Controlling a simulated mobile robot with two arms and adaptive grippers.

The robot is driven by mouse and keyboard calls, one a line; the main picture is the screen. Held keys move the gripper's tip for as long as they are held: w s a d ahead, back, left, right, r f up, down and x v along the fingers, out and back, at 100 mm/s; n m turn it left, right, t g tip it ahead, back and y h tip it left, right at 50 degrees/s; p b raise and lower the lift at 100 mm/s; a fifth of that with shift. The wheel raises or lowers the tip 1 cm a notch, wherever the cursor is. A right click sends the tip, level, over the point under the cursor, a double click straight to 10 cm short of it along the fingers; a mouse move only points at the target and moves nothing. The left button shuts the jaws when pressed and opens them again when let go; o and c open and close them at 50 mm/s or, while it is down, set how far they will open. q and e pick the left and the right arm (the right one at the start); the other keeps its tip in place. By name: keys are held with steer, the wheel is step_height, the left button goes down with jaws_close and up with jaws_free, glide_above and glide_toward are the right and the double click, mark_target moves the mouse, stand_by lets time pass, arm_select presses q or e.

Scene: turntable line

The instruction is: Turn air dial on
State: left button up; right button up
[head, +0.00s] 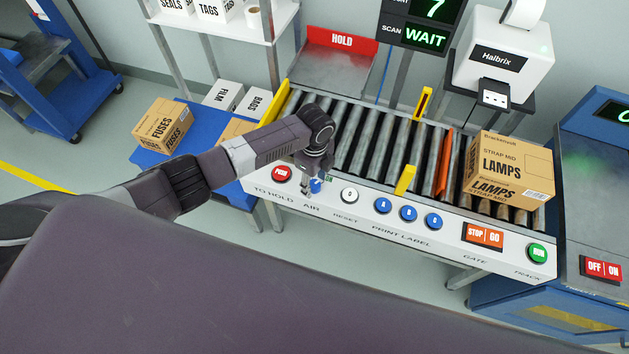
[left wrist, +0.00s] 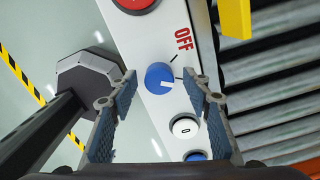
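The air dial is a round blue knob on the white front panel. It shows between my fingers in the left wrist view (left wrist: 158,77) and partly under my gripper in the head view (head: 316,186). The word OFF (left wrist: 183,39) is printed beside it in red; a small white mark is on the knob, but I cannot tell its exact setting. My left gripper (left wrist: 160,82) is open, its two fingers on either side of the dial with gaps; I cannot see contact. In the head view my left gripper (head: 316,178) is over the AIR label area. My right gripper is not in view.
A red PUSH button (head: 282,174) and a white RESET button (head: 349,195) flank the dial. Blue print buttons (head: 408,213) and a STOP/GO switch (head: 483,236) are further right. The roller conveyor (head: 375,150) lies behind, bearing a LAMPS box (head: 507,170).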

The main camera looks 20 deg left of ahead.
mark_target(315, 184)
arm_select(q)
step_height(315, 184, up, 12)
stand_by(0.6)
stand_by(0.5)
